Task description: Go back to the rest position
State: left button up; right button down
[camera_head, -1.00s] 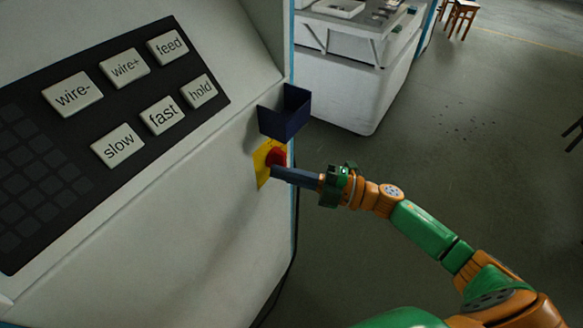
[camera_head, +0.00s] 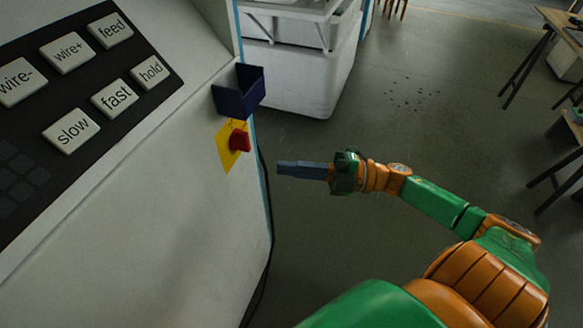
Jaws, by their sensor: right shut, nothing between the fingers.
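My right gripper (camera_head: 281,168) is shut and empty, its fingers pointing left. It is in free air to the right of the machine, apart from the red button. The red button (camera_head: 240,140) sits on a yellow plate (camera_head: 226,155) on the machine's front, below a dark blue open box (camera_head: 239,93). My left gripper is not in view.
The white machine (camera_head: 160,205) fills the left side, with a dark panel of labelled keys such as slow (camera_head: 71,131) and hold (camera_head: 151,72). A dark cable (camera_head: 268,240) hangs along its edge. Tables (camera_head: 560,30) stand at right; open floor lies between.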

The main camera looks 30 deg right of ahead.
jog(key=shift+w, duration=0.1)
jog(key=w+d+f+m+t+h+p, duration=0.2)
jog(key=w+d+f+m+t+h, duration=0.25)
jog(key=d+f+m+h, duration=0.55)
jog(key=s+f+m+g+h+p, duration=0.1)
jog(key=s+f+m+g+h, duration=0.2)
jog(key=f, duration=0.5)
jog(key=s+f+m+g+h+p, duration=0.1)
jog(key=s+f+m+h, duration=0.1)
jog(key=s+f+m, duration=0.5)
jog(key=s+a+f+m+g, duration=0.1)
jog(key=s+a+f+g, duration=0.2)
jog(key=s+f, duration=0.2)
jog(key=s+a+f+m+g+p, duration=0.1)
jog(key=s+a+f+g, duration=0.3)
jog(key=s, duration=0.6)
jog(key=s+a+f+m+g+h+p, duration=0.1)
jog(key=s+a+f+g, duration=0.2)
jog(key=s+f, duration=0.3)
jog(key=shift+s+a, duration=0.55)
jog(key=shift+s, duration=0.7)
